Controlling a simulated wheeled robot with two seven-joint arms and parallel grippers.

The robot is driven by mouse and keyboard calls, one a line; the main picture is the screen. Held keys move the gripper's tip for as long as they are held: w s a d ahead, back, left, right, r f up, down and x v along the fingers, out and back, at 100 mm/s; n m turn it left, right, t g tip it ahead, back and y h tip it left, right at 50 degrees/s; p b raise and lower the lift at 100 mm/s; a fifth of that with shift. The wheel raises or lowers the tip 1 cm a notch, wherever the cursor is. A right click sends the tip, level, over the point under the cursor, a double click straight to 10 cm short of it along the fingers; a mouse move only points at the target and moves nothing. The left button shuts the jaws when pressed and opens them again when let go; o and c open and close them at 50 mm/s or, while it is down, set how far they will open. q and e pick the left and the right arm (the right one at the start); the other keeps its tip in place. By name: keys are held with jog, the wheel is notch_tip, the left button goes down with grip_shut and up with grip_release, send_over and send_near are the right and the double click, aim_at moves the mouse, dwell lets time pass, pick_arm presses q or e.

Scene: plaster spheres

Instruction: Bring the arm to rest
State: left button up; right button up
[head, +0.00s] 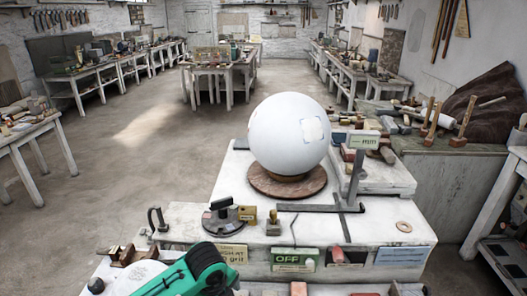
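A large white plaster sphere (289,135) sits on a round brown wooden turntable (287,181) on the white plaster-topped bench (215,195). A pale square patch shows on its right side. A teal-green part with dark fittings (205,264) reaches in at the bottom left, in front of the bench; I cannot tell if it is my arm or a tool. No fingertips of either gripper show in the head view. I cannot see whether either gripper holds anything.
A grey metal stand (352,185) with a small label stands right of the sphere. A dark round tool (221,213) and an OFF sign (295,259) are at the bench front. The floor (110,190) to the left is open.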

pick_arm(q)
jog(key=s+d+f+n+t+h, duration=0.1)
jog(key=s+f+n+h, duration=0.15)
jog(key=s+n, duration=0.7)
jog(key=s+a+f+n+t+y, duration=0.1)
jog(key=s+a+n+y, duration=0.2)
jog(key=s+a+n, duration=1.1)
notch_tip(320, 180, down, 34)
jog(key=d+m+g+b, duration=0.1)
jog(key=d+b, duration=0.1)
jog(key=b, duration=0.1)
jog(key=s+a+f+g+b, duration=0.1)
jog(key=s+a+f+b, duration=0.2)
jog(key=s+f, duration=1.7)
notch_tip(320, 180, down, 3)
jog(key=shift+a+f, duration=0.1)
jog(key=shift+a, duration=0.25)
